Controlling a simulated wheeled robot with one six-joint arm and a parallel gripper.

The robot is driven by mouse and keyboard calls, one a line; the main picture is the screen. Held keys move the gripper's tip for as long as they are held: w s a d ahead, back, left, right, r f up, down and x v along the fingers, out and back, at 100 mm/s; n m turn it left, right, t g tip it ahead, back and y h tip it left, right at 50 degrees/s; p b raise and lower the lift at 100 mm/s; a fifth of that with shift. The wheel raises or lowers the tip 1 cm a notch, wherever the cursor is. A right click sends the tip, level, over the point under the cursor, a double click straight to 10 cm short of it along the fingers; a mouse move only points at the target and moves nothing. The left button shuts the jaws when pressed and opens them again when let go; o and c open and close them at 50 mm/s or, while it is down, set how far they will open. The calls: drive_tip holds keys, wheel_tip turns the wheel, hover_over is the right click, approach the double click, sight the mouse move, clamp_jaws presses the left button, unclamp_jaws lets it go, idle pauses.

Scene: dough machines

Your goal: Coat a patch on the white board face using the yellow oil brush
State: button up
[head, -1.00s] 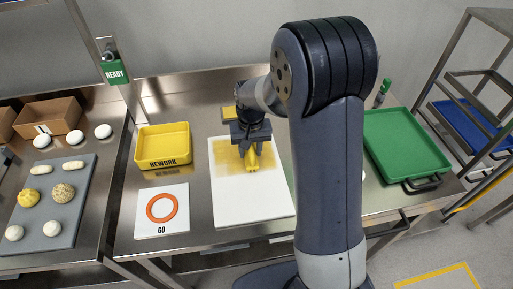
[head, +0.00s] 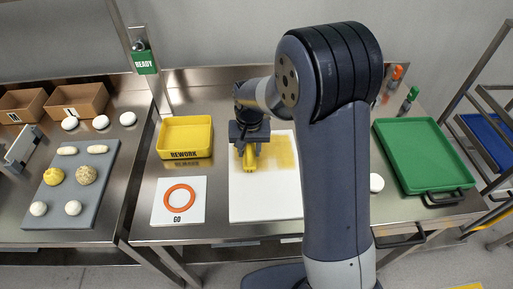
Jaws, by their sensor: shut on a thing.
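The white board (head: 265,203) lies flat on the steel table in the head view. A translucent yellow oil patch (head: 281,153) covers part of its upper area, and the lower part is white. My gripper (head: 249,146) is over the board's upper left part, shut on the yellow oil brush (head: 249,161). The brush's lower end shows below the gripper, at or just above the board. Whether it touches the board cannot be told. My arm hides the board's right side.
A yellow REWORK bin (head: 186,137) and a GO card with an orange ring (head: 179,201) stand left of the board. A green tray (head: 424,155) lies right of my arm. A grey board with dough pieces (head: 71,185) is far left.

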sight(248, 158)
drive_tip(key=shift+a, duration=2.35)
drive_tip(key=shift+s, duration=0.8)
drive_tip(key=shift+d+b, duration=0.35)
drive_tip(key=shift+d, duration=8.85)
drive_tip(key=shift+s+f, duration=0.1)
drive_tip(key=shift+s, duration=0.65)
drive_tip(key=shift+a, duration=9.2)
drive_tip(key=shift+s+d, duration=0.1)
drive_tip(key=shift+s, duration=0.75)
drive_tip(key=shift+w+d, duration=0.1)
drive_tip(key=shift+d, duration=1.8)
